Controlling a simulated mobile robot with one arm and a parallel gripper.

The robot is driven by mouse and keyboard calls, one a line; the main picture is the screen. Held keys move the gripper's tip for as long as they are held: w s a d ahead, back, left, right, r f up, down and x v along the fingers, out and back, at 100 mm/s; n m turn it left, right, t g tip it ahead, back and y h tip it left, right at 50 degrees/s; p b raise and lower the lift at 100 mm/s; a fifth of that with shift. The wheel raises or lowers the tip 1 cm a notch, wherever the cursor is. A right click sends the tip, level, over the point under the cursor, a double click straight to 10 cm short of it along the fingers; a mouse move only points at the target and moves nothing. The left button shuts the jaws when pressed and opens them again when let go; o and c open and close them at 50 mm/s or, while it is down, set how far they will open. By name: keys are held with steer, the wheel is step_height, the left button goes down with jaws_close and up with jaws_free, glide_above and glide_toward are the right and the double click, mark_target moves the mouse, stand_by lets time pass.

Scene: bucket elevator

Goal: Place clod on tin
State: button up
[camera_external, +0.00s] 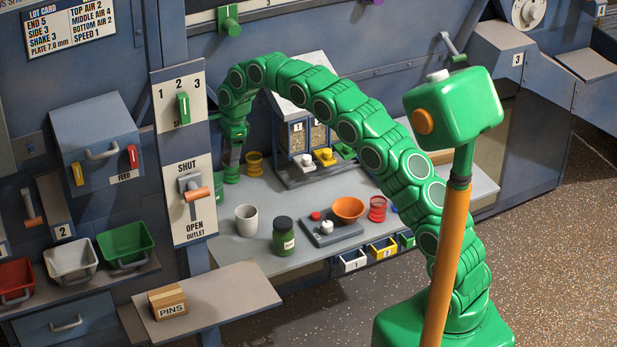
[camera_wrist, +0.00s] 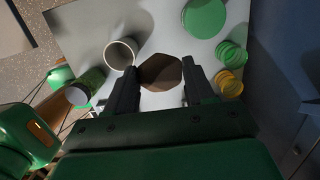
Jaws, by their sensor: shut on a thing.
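The clod is a brown, angular lump (camera_wrist: 161,72) between the fingers of my gripper (camera_wrist: 160,84) in the wrist view. My gripper is shut on it, above the grey bench. In the external view my gripper (camera_external: 231,158) points down over the back left of the bench, and I cannot make out the clod there. A round green thing with a flat top (camera_wrist: 204,18), perhaps the tin, stands apart from the clod, beyond it to the upper right in the wrist view. In the external view a green edge (camera_external: 218,191) beside the lever panel may be the same thing, mostly hidden.
A pale cup (camera_external: 246,220) and a dark green jar (camera_external: 284,236) stand at the bench front. Yellow (camera_wrist: 230,83) and green (camera_wrist: 231,55) ringed holders stand right of my gripper in the wrist view. A scale with an orange bowl (camera_external: 348,209) is further right. The lever panel (camera_external: 190,200) rises at left.

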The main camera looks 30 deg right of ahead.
steer(key=shift+w+a+f, duration=0.3)
steer(key=shift+w, duration=0.4)
steer(key=shift+w+a+f, duration=0.25)
steer(key=shift+w+f, duration=0.1)
steer(key=shift+w, duration=0.35)
steer(key=shift+w+a+f, duration=0.3)
steer(key=shift+w, duration=0.4)
steer(key=shift+w+a+f, duration=0.25)
steer(key=shift+w+f, duration=0.3)
steer(key=shift+f, duration=0.25)
steer(key=shift+w+a+f, duration=0.2)
steer(key=shift+w+f, duration=0.3)
steer(key=shift+f, duration=0.3)
steer(key=shift+w+a+f, duration=0.15)
steer(key=shift+w+f, duration=0.2)
steer(key=shift+w, duration=0.1)
steer(key=shift+w+a+f, duration=0.2)
steer(key=shift+w+f, duration=0.35)
steer(key=shift+f, duration=0.2)
steer(key=shift+w+a+f, duration=0.1)
steer(key=shift+w+f, duration=0.15)
steer(key=shift+f, duration=0.1)
steer(key=shift+f, duration=1.45)
steer(key=shift+f, duration=0.1)
steer(key=o, duration=1)
